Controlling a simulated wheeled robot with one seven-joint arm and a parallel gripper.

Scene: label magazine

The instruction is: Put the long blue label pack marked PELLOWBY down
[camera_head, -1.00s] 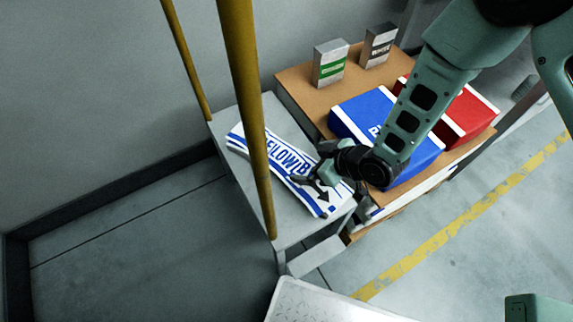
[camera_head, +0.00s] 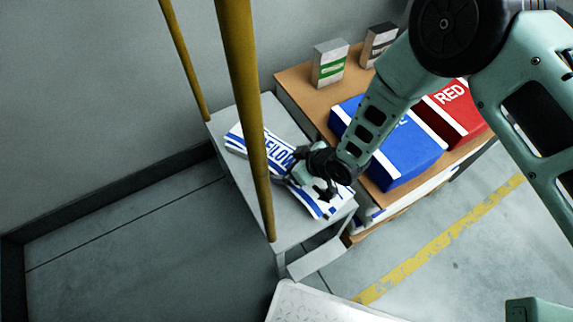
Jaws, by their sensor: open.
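The long PELLOWBY label pack (camera_head: 276,148) is white and blue and lies flat on a narrow grey stand (camera_head: 290,227). Part of its lettering shows; a yellow post and my gripper hide the rest. My gripper (camera_head: 309,190) is open over the near half of the pack. Its fingers point down toward the pack. I cannot tell whether they touch it or whether any of the pack lies between them.
Two yellow posts (camera_head: 243,100) stand in front of and beside the stand. A brown-topped bench (camera_head: 300,90) to the right holds a blue box (camera_head: 408,160), a red box (camera_head: 452,112) and two small grey cartons (camera_head: 330,65). Open floor lies at left.

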